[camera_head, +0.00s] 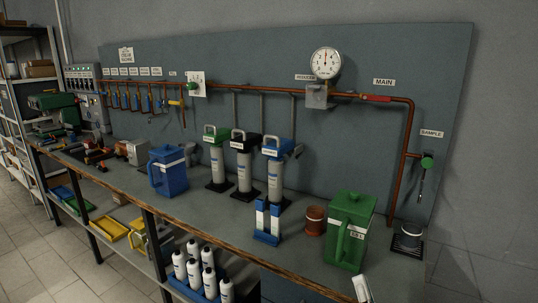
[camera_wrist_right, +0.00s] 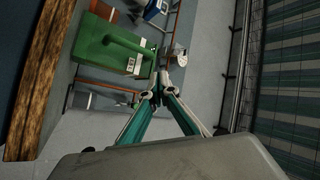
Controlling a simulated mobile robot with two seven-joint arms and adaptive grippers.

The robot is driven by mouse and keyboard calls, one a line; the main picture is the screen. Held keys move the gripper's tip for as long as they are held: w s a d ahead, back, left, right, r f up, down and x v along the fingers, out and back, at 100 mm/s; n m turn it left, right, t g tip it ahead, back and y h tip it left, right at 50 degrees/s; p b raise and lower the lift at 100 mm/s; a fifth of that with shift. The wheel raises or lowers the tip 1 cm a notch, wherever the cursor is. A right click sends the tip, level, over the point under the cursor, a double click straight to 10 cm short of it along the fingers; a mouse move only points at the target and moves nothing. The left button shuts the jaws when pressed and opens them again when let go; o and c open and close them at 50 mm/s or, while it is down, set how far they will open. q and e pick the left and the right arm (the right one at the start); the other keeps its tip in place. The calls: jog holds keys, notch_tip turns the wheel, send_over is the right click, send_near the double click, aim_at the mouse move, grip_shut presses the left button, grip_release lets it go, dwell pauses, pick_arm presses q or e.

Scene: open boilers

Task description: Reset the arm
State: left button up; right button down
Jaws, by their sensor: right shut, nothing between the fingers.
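My right gripper (camera_wrist_right: 163,82) shows in the right wrist view with its two fingers meeting at the tips. It is shut and empty. The green jug (camera_wrist_right: 105,48) is just beyond the fingertips to the upper left in that view. In the head view the green jug (camera_head: 346,230) stands at the right front of the bench. A small white piece (camera_head: 362,289) shows at the bottom edge in front of it; I cannot tell if it is part of my gripper. My left gripper is in neither view.
The bench (camera_head: 190,207) carries a blue jug (camera_head: 168,170), several cylinders on stands, a blue-white stand (camera_head: 267,222) and a brown cup (camera_head: 314,219). A copper pipe (camera_head: 405,140) and a gauge (camera_head: 325,63) are on the back panel. White bottles (camera_head: 194,273) stand below. The floor at left is clear.

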jog(key=s+a+f+n+g+y, duration=0.1)
jog(key=s+f+n+g, duration=0.2)
jog(key=f, duration=0.6)
jog(key=s+a+f+n+g+y, duration=0.25)
jog(key=f+n, duration=0.25)
jog(key=f, duration=0.4)
jog(key=s+d+f+n+g+h, duration=0.1)
jog(key=s+d+f+n+g, duration=0.1)
jog(key=f, duration=0.6)
jog(key=s+d+f+n+g+h, duration=0.1)
jog(key=s+d+f+n+g, duration=0.1)
jog(key=s+f, duration=0.5)
jog(key=shift+d+f+n+g+h, duration=0.3)
jog(key=shift+f+n+g, duration=0.2)
jog(key=shift+f+g, duration=0.45)
jog(key=shift+r, duration=0.2)
